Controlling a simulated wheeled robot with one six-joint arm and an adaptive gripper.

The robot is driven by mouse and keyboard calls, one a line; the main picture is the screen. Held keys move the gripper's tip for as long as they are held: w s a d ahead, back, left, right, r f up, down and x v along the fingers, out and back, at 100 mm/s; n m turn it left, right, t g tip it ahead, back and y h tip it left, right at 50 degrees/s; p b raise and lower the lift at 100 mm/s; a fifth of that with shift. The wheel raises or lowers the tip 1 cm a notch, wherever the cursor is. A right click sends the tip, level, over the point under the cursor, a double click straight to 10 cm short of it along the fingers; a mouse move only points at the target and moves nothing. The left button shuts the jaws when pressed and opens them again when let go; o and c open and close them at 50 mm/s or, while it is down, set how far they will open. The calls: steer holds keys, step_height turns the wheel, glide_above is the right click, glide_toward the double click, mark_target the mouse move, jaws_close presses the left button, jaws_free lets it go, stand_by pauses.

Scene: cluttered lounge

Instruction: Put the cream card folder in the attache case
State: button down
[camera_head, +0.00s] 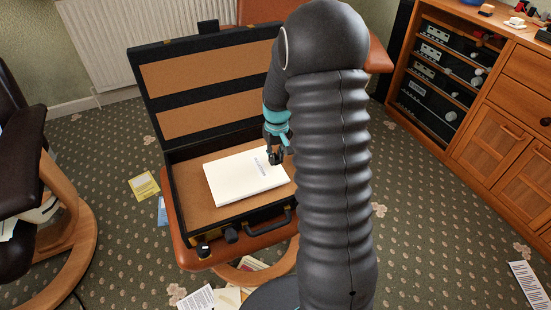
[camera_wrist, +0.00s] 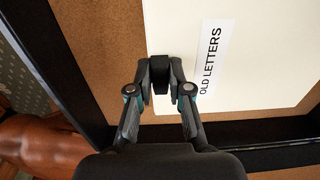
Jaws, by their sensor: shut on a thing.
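The cream card folder (camera_head: 228,183) lies nearly flat within the open attache case (camera_head: 186,192), over its tan-lined base. Whether its underside touches the lining is not clear. My gripper (camera_head: 275,158) is above the folder's right part, pointing down, shut on the folder. In the wrist view, my gripper (camera_wrist: 161,72) closes around a small dark block at the folder's edge. The folder (camera_wrist: 268,75) bears an "OLD LETTERS" label there. The case's dark rim (camera_wrist: 270,130) runs close beside it. My arm hides the case's right end.
The case rests on a brown leather stool (camera_head: 190,255), its lid (camera_head: 205,75) raised at the back. A dark chair (camera_head: 20,150) stands left, a wooden cabinet (camera_head: 500,130) right. Papers (camera_head: 195,298) and a yellow booklet (camera_head: 144,186) lie on the carpet.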

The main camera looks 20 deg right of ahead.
steer(key=shift+f, duration=0.45)
steer(key=shift+f, duration=0.15)
steer(key=c, duration=1.1)
jaws_free()
steer(key=s+a+r+t, duration=0.1)
steer(key=s+a+r, duration=0.1)
steer(key=r, duration=0.7)
steer(key=s+a+r, duration=0.1)
steer(key=s+r, duration=0.2)
steer(key=r, duration=0.6)
steer(key=s+a+r+t, duration=0.1)
steer(key=s+a+r, duration=0.1)
steer(key=s, duration=0.5)
steer(key=s+a+r+t, duration=0.2)
steer(key=s+a, duration=0.1)
steer(key=s, duration=0.4)
steer(key=s+a+r+t, duration=0.1)
steer(key=s+a+r, duration=0.2)
steer(key=s, duration=0.4)
steer(key=shift+s+a+t, duration=0.15)
steer(key=shift+a+t, duration=0.15)
